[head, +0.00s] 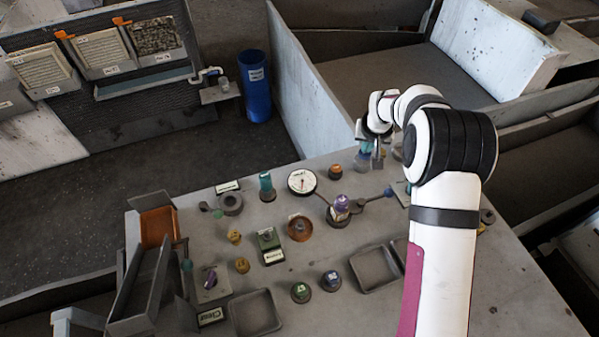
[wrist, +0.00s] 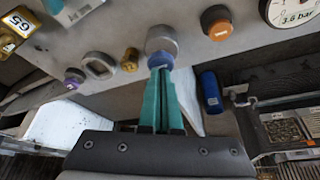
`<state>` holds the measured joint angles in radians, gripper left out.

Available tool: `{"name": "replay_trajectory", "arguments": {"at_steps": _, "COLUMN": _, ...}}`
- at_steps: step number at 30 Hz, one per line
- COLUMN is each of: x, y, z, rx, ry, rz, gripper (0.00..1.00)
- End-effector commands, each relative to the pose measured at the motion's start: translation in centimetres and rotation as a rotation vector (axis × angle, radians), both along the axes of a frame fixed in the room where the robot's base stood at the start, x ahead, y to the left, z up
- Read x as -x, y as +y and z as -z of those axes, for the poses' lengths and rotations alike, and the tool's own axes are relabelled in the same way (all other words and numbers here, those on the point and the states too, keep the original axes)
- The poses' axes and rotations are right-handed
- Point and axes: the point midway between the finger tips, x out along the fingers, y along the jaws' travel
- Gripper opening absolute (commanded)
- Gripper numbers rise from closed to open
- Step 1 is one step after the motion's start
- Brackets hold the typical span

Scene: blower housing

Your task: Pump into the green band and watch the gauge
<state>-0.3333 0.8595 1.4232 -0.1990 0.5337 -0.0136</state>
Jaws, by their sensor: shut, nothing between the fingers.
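The round white gauge (head: 301,181) stands at the back of the bench in the head view. In the wrist view, part of its dial (wrist: 292,12) shows at the top right and reads 3.6 bar. Its green band cannot be made out. A purple-topped fitting (head: 340,207), perhaps the pump, stands right of the gauge, with a grey bar running right to a blue knob (head: 388,191). My gripper (wrist: 160,75) is shut and empty, its teal fingers pointing at a grey-blue knob (wrist: 162,42). I cannot tell if they touch. In the head view, my gripper (head: 370,155) is at the bench's back edge.
An orange knob (wrist: 217,22) is close to the fingers. Several small knobs and fittings crowd the bench, with shallow trays (head: 256,313) at the front. A blue bin (head: 255,85) stands on the floor behind. My arm hides the bench's right side.

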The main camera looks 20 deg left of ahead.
Motion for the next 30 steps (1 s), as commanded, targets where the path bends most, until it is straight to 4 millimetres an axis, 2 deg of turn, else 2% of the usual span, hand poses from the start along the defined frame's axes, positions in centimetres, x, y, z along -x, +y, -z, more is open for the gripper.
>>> {"name": "replay_trajectory", "arguments": {"at_steps": 16, "x": 0.0, "y": 0.0, "z": -0.2, "rx": 0.000, "ry": -0.001, "rz": 0.000, "gripper": 0.00}}
{"name": "replay_trajectory", "arguments": {"at_steps": 27, "x": 0.0, "y": 0.0, "z": -5.0, "rx": -0.001, "ry": -0.002, "rz": 0.000, "gripper": 0.00}}
{"name": "replay_trajectory", "arguments": {"at_steps": 30, "x": 0.0, "y": 0.0, "z": -5.8, "rx": 0.000, "ry": -0.001, "rz": 0.000, "gripper": 0.00}}
